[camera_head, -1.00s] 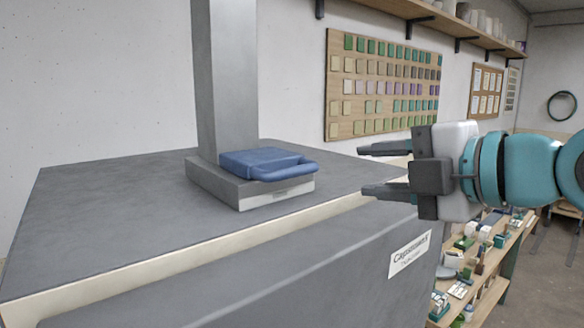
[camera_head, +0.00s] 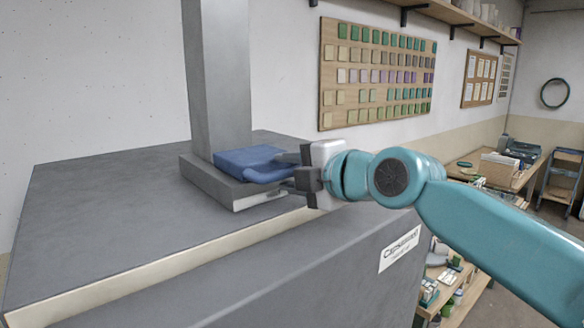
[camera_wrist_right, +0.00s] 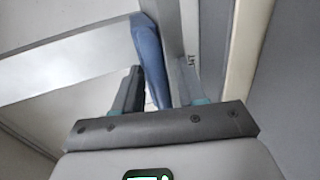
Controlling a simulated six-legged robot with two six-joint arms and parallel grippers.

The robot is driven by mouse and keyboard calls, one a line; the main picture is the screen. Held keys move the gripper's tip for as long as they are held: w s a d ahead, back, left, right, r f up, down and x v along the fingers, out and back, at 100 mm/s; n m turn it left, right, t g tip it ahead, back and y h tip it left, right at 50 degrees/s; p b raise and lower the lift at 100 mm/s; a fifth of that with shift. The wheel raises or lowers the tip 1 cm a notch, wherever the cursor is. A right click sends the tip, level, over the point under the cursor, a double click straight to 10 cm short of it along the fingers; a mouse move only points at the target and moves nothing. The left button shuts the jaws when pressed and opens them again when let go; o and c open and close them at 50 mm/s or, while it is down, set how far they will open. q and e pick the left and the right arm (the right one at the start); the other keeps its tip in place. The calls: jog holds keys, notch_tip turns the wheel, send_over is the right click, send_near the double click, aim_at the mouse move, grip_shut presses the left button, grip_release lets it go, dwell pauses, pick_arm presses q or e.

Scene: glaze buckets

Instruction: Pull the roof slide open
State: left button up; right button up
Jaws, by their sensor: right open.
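The roof slide (camera_head: 245,157) is a blue plate with a loop handle. It sits in a grey housing (camera_head: 210,184) at the foot of a square grey column, on top of a large grey box. My right gripper (camera_head: 285,172) is open at the handle's right end, with its fingers reaching left and partly covering the handle. In the right wrist view the blue handle (camera_wrist_right: 149,55) runs between the two open fingers (camera_wrist_right: 160,90); I cannot tell whether either touches it. My left gripper is not in view.
The grey column (camera_head: 217,80) rises behind the slide. The box top (camera_head: 95,205) is clear to the left. A board of glaze tiles (camera_head: 375,75) hangs on the back wall. Shelves with small items stand at the right below my arm.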

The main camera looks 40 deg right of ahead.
jog(key=shift+s, duration=0.15)
jog(key=shift+a+r, duration=0.1)
jog(key=shift+a, duration=0.05)
grip_shut()
jog(key=shift+s+b, duration=0.2)
jog(key=shift+b, duration=0.15)
jog(key=s+b, duration=0.2)
jog(key=shift+s+f, duration=0.3)
jog(key=shift+f, duration=0.05)
jog(key=b+v, duration=0.1)
jog(key=v, duration=0.1)
jog(key=shift+s, duration=0.35)
jog(key=shift+s+r, duration=0.1)
jog(key=shift+r, duration=0.05)
jog(key=shift+w, duration=0.3)
grip_release()
jog(key=shift+s+d, duration=0.1)
jog(key=shift+d, duration=0.1)
